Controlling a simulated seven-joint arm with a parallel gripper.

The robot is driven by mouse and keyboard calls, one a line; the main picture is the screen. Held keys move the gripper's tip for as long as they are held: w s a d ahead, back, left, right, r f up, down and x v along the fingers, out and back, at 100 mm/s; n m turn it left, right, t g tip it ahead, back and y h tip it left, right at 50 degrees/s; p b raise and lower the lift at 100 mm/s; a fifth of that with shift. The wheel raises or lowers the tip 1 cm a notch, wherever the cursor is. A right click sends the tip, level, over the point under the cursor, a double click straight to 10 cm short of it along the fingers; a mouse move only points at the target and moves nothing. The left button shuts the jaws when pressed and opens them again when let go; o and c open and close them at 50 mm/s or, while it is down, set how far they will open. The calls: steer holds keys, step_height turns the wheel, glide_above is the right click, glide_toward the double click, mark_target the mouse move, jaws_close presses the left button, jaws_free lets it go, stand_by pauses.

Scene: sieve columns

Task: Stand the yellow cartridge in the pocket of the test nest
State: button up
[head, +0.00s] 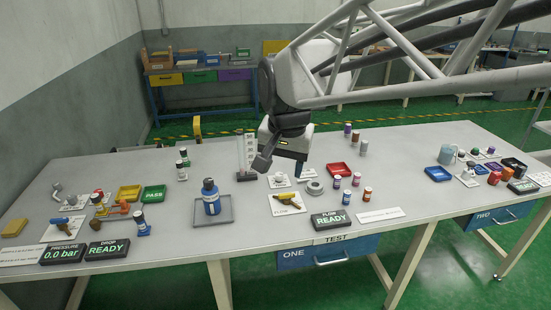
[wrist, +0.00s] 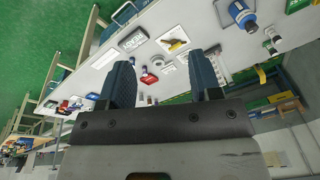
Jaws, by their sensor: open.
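My gripper (head: 281,160) is above the middle of the table, with its two fingers apart. In the wrist view the open gripper (wrist: 163,72) shows two dark blue fingers with nothing between them.
A blue bottle (head: 211,198) stands on a grey tray at the centre left. Small capped cylinders (head: 347,197) stand around a red tray (head: 339,169). A READY display (head: 330,219) is at the front edge. Yellow (head: 129,193) and green (head: 153,194) trays lie left. The table's back middle is mostly clear.

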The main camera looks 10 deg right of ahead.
steer(key=s+d+f+n, duration=0.2)
steer(key=s+d+f, duration=0.1)
steer(key=s, duration=0.5)
steer(key=s+d+f+n, duration=0.2)
steer(key=s+d+f, duration=0.1)
steer(key=s, duration=0.5)
steer(key=shift+d+f+n, duration=0.15)
steer(key=shift+f+n, duration=0.1)
steer(key=shift+n, duration=0.15)
